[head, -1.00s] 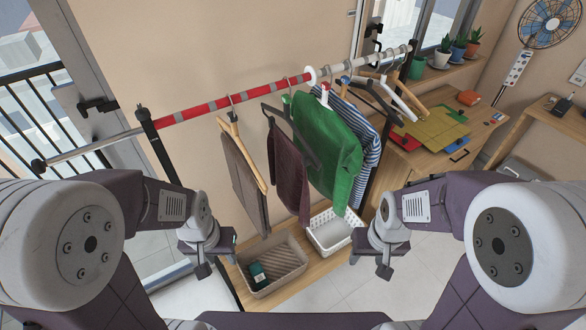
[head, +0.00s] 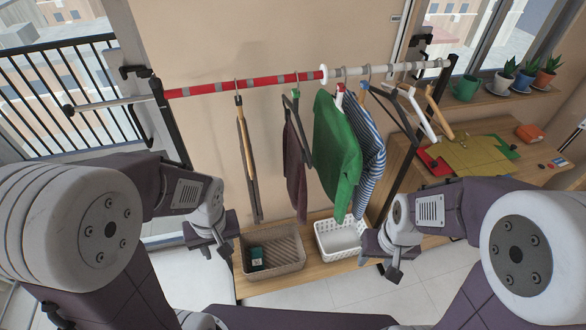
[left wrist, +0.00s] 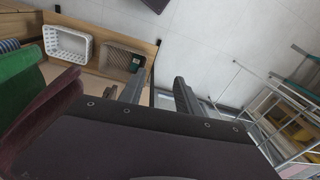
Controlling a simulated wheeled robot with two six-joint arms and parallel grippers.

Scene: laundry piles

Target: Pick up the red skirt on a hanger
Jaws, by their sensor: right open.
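A dark maroon garment (head: 296,170), the closest in colour to a red skirt, hangs from the rail between a brown garment on a wooden hanger and a green top. It also shows in the left wrist view (left wrist: 45,112), beside the green top. My left gripper (head: 222,252) is low and left of the garments, apart from them; its two fingers (left wrist: 158,92) stand apart with nothing between them. My right gripper (head: 384,262) is low, right of the white basket, open and empty.
The brown garment (head: 253,165), green top (head: 337,150) and striped top (head: 368,140) hang on the red and white rail (head: 245,84). A beige basket (head: 285,265) and white basket (head: 341,250) stand on the low wooden shelf. A desk (head: 500,150) is at right.

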